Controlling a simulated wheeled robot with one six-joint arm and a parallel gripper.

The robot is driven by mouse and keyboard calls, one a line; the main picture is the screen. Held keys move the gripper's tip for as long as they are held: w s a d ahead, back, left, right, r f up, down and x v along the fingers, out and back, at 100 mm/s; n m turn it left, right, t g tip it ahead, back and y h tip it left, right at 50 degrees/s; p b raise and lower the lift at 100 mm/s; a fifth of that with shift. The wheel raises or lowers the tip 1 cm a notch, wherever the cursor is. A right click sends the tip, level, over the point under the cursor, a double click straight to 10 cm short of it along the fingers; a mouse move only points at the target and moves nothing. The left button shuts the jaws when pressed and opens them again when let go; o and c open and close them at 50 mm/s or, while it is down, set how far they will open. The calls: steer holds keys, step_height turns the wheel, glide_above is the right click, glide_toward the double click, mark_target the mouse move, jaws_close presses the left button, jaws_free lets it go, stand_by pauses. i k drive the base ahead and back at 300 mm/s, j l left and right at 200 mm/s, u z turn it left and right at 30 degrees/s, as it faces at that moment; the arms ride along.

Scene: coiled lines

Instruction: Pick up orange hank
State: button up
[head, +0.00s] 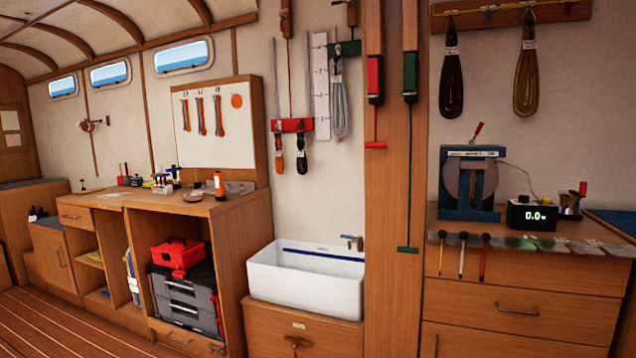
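I see no hank that is clearly orange. A dark brown hank (451,82) and an olive-brown hank (525,78) hang from a wooden rail (512,14) on the wall at the upper right. Each has a small pale tag near its top. A grey hank (339,105) hangs on the wall near the middle, below a green clamp bar (344,48). My gripper is not in view, so its state does not show.
A wooden post (391,200) with red and green clamps stands between a white sink (306,281) and a drawer cabinet (520,300). The cabinet top holds a blue machine (471,185) and a display reading 0.0 (532,215). A workbench (165,203) is at left. The wooden floor (60,325) looks clear.

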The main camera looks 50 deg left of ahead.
mark_target(277, 154)
steer(key=u, duration=1.75)
steer(key=i+l+u, duration=0.2)
steer(key=i, duration=0.6)
steer(key=i+l+u, duration=0.15)
steer(key=i+l, duration=0.35)
steer(key=i, duration=0.3)
steer(key=i+l+u, duration=0.2)
steer(key=i+l, duration=0.35)
steer(key=i, duration=0.2)
steer(key=i+l+u, duration=0.2)
steer(key=i+l, duration=0.4)
steer(key=i, duration=0.1)
